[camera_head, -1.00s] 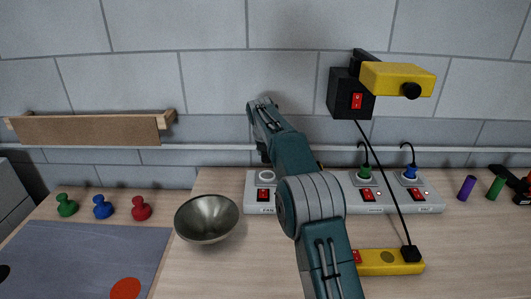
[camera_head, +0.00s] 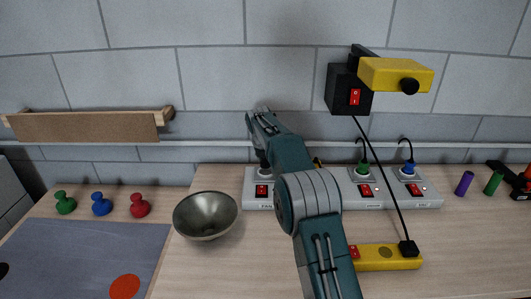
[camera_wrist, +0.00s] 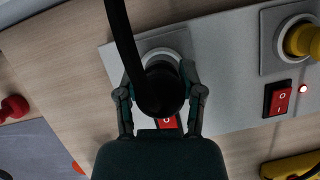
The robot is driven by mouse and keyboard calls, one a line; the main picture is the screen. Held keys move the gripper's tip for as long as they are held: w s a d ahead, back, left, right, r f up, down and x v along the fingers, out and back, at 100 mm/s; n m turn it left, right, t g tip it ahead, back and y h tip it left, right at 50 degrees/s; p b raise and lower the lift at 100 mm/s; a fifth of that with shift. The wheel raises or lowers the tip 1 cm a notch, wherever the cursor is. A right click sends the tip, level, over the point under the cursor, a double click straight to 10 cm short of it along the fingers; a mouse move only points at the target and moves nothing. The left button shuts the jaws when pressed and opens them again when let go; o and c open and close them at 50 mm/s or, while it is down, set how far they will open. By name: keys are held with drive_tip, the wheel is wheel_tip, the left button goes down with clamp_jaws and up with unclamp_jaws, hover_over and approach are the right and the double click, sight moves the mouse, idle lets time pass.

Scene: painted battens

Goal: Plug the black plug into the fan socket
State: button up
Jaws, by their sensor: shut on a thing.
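The black plug (camera_wrist: 162,90) is held between the two fingers of my gripper (camera_wrist: 162,103) in the wrist view, with its thick black cord running up. It covers most of the round, grey-rimmed fan socket (camera_wrist: 160,53). In the head view the plug (camera_head: 263,158) is at the fan socket (camera_head: 262,172), above the FAN label, left of my arm. My gripper is mostly hidden there by my arm. I cannot tell how deep the plug sits in the socket. The red fan switch (camera_wrist: 168,123) is partly hidden by the plug and gripper.
The power strip (camera_head: 371,201) also holds a green plug (camera_head: 363,168) and a blue plug (camera_head: 408,167); a yellow plug (camera_wrist: 303,40) shows in the wrist view. A metal bowl (camera_head: 205,216) stands left of my arm.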

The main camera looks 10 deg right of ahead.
drive_tip(key=shift+f, duration=1.05)
drive_tip(key=shift+f, duration=0.6)
idle(1.4)
drive_tip(key=o, duration=1.2)
drive_tip(key=shift+o, duration=0.2)
drive_tip(key=v, duration=1.2)
